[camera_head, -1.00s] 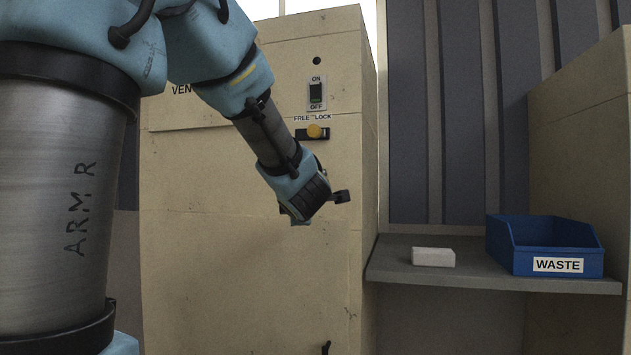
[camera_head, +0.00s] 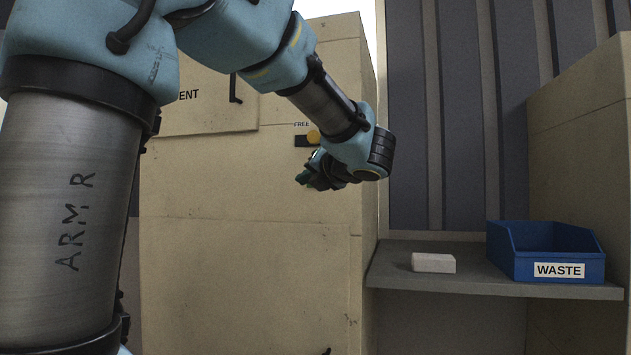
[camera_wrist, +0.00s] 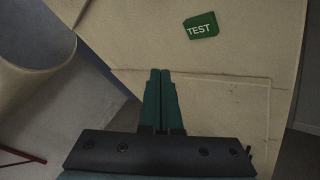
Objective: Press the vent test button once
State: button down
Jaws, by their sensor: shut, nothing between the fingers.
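The green piece marked TEST (camera_wrist: 201,26) is on the beige cabinet face, near the top of the wrist view. I cannot tell how far it stands out. My gripper (camera_wrist: 160,72) is in the lower middle of that view, its two fingers together and empty. The fingertips point toward the cabinet, below and left of the TEST piece in the picture, apart from it. In the head view my gripper (camera_head: 302,182) is in front of the cabinet (camera_head: 230,260), below the FREE label. The TEST piece does not show there.
A yellow knob (camera_head: 313,136) on a dark plate is just above my gripper, partly covered by my arm. A panel ending in "ENT" (camera_head: 208,100) is at the upper left. A shelf (camera_head: 470,277) at the right holds a white block (camera_head: 433,263) and a blue WASTE bin (camera_head: 558,268).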

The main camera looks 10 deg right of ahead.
jog(key=w+d+p, duration=0.2)
jog(key=w+d, duration=0.1)
jog(key=w, duration=0.3)
jog(key=shift+w+d+p, duration=0.3)
jog(key=shift+w+d, duration=0.05)
jog(key=shift+w, duration=0.05)
jog(key=shift+w, duration=0.1)
dwell(1.7)
jog(key=shift+w+d, duration=0.2)
jog(key=shift+w, duration=0.05)
jog(key=shift+w+d+b, duration=0.15)
jog(key=shift+w+b, duration=0.15)
dwell(0.7)
dwell(0.4)
jog(key=shift+s+a+b, duration=0.35)
jog(key=shift+s+b, duration=0.25)
jog(key=shift+s, duration=0.1)
